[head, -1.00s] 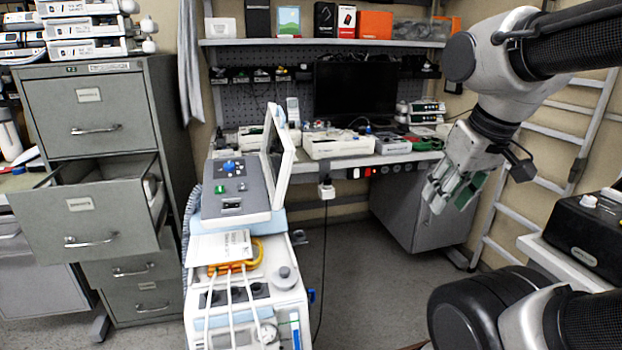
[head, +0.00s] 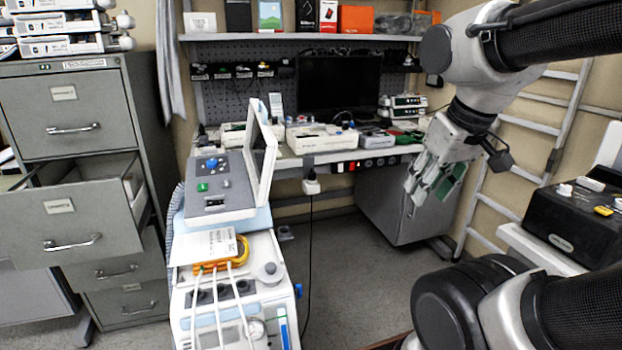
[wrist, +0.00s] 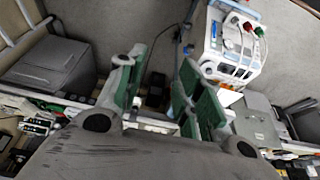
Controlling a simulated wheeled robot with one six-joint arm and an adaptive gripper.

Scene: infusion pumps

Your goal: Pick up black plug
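My gripper (head: 428,190) hangs from my arm at the right in the head view, in front of the desk's right part. Its green-padded fingers are apart, and nothing is held between them in the wrist view (wrist: 157,68). A small dark block with a thin cord (wrist: 155,88) shows beyond the finger gap; it may be a plug, and I cannot tell clearly. In the head view a whitish plug-like block (head: 311,184) sits below the desk's front edge, with a black cord hanging to the floor. I cannot identify a black plug with certainty.
A white medical cart (head: 235,290) stands centre-left, also in the wrist view (wrist: 228,45). Filing cabinets (head: 75,105) with an open drawer stand left. The desk carries devices and a monitor (head: 340,84). A black device (head: 580,222) is at right. Floor between cart and my gripper is clear.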

